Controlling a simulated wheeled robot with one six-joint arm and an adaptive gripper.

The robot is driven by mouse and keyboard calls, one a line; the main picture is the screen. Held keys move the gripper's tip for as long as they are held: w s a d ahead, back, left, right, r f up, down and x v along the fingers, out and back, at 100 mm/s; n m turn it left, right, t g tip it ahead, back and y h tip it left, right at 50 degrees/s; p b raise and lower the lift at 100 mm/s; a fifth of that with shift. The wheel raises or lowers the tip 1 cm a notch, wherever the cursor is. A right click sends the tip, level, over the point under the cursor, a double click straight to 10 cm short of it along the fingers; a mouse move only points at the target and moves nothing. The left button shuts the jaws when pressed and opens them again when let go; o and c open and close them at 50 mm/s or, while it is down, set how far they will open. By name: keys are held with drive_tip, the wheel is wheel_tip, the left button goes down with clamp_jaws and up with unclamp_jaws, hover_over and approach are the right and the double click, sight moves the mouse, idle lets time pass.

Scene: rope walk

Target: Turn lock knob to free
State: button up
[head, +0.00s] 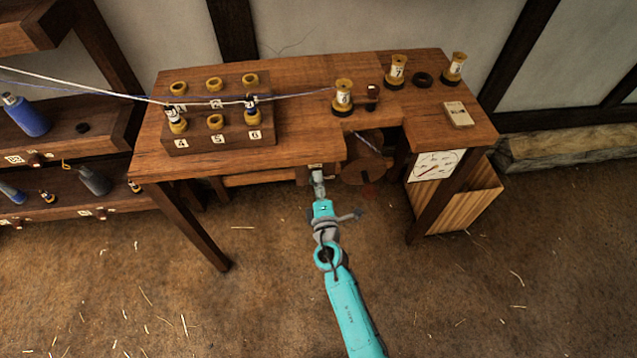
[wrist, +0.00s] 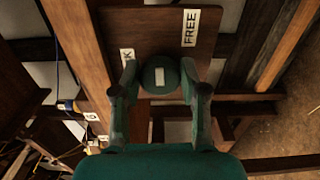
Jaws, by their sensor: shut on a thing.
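The lock knob (wrist: 168,82) is a dark round knob with a white mark on its face, in the middle of the wrist view. It sits on a brown wooden panel (wrist: 152,20). A white label reading FREE (wrist: 190,27) is above and right of the knob. Another label (wrist: 127,60), partly hidden and ending in K, is to its left. I cannot tell which label the mark points to. My gripper (wrist: 160,76) has one finger on each side of the knob and is shut on it. In the head view my gripper (head: 318,182) is at the table's front edge, hiding the knob.
The wooden table (head: 300,145) carries a numbered block (head: 190,143) with yellow rings and several spools (head: 343,97). A white and blue cord (head: 130,95) runs across it from the left. A dial (head: 436,165) faces front at right. Shelves stand at left; the front floor is open.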

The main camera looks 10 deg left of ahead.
drive_tip(key=shift+f+m, duration=0.1)
drive_tip(key=shift+m, duration=2.1)
drive_tip(key=o, duration=1.1)
drive_tip(key=v, duration=1.2)
drive_tip(key=shift+s+d, duration=0.1)
